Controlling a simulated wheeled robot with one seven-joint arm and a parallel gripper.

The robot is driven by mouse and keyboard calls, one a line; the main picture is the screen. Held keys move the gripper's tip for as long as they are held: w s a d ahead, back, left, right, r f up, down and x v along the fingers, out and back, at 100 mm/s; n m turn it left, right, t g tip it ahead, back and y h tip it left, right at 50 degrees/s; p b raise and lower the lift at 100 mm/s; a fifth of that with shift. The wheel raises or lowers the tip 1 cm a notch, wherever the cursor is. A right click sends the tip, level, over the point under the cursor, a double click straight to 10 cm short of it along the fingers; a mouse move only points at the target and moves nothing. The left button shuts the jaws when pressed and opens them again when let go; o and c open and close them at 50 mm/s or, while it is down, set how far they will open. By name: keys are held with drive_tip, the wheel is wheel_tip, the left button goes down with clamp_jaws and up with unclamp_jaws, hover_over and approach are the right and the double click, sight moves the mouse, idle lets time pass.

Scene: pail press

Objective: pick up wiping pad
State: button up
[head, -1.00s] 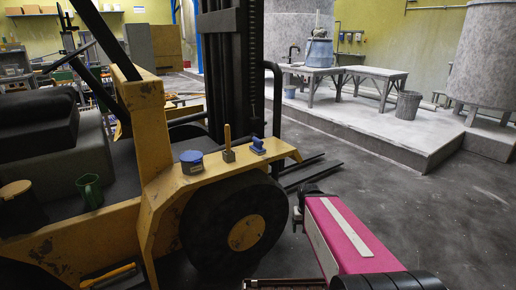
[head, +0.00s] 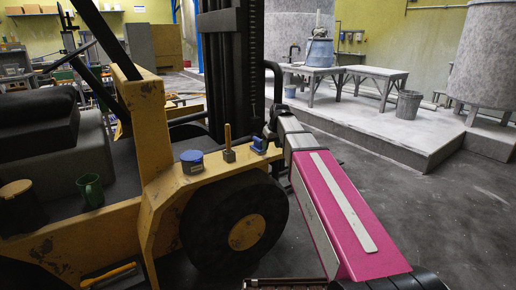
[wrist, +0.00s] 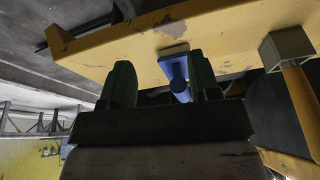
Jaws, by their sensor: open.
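The wiping pad, a small blue block with a raised blue grip, sits on the yellow front ledge of the forklift (head: 215,172). In the head view the pad (head: 258,147) is partly covered by the end of my arm. My gripper (head: 271,134) is right beside it there. In the wrist view my gripper (wrist: 160,60) is open, with one dark green finger on each side of the pad (wrist: 172,50) and its grip. The pad lies nearer the right finger. I cannot tell whether that finger touches it.
A wooden-handled block tool (head: 228,153) and a round blue tin (head: 192,161) stand left of the pad. The dark mast (head: 236,70) rises close behind the ledge. A green mug (head: 90,190) stands farther left. The floor to the right is open.

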drive_tip(key=n, duration=0.1)
approach(258, 139)
drive_tip(key=shift+t+y, duration=0.4)
drive_tip(key=x, duration=1.1)
drive_tip(key=shift+d+f, duration=0.15)
drive_tip(key=shift+d, duration=0.25)
drive_tip(key=shift+s, duration=0.1)
clamp_jaws()
wheel_tip(258, 139, up, 10)
drive_tip(key=shift+r, duration=0.1)
drive_tip(key=c, duration=0.9)
unclamp_jaws()
